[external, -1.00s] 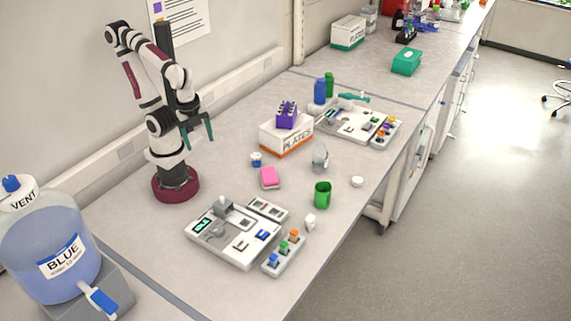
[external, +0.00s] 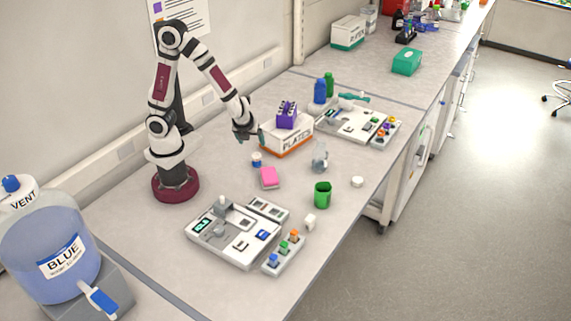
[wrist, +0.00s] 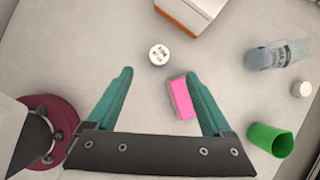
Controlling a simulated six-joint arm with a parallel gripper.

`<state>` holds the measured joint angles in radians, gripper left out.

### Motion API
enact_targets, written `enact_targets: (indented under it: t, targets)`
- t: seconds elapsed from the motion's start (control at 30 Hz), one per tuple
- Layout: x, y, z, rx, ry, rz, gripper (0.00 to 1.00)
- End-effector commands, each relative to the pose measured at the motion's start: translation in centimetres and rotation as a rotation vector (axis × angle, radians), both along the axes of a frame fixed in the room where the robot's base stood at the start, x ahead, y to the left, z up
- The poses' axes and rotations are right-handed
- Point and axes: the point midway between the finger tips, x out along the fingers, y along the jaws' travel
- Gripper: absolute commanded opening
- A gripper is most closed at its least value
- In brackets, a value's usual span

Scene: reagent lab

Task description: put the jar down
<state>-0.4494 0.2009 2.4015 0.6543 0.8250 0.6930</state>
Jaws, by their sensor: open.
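A small jar with a white lid and a blue body (external: 256,159) stands on the bench, left of the pink block. In the wrist view its round printed lid (wrist: 159,53) shows from above, just beyond the fingertips and centred between them. My gripper (external: 248,138) is above the bench, just behind and above the jar. Its two green fingers (wrist: 158,75) are spread wide with nothing between their tips. The jar is apart from the fingers.
A pink block (external: 269,177) lies close to the jar. A plates box (external: 286,139) with a purple rack stands behind it. A clear bottle (external: 319,158), green cup (external: 322,194) and white cap (external: 357,182) are to the right. An instrument tray (external: 222,245) lies in front.

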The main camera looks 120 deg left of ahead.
Motion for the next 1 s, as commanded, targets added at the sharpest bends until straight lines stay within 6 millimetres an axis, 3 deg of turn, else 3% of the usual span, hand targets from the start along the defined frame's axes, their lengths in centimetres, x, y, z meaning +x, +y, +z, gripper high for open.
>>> enact_targets:
  t: [0.2, 0.4, 0.6, 0.9, 1.0]
  targets:
    - [-1.4, 2.6, -5.5, -0.008, 0.004, 0.008, 0.84]
    - [-1.8, 3.8, -7.8, -0.004, 0.002, 0.006, 0.84]
    - [-2.3, 4.9, -11.6, -0.004, 0.003, 0.008, 0.84]
    - [-2.4, 5.5, -12.4, -0.001, -0.002, 0.005, 0.84]
    - [-2.4, 5.5, -12.4, -0.001, -0.002, 0.005, 0.67]
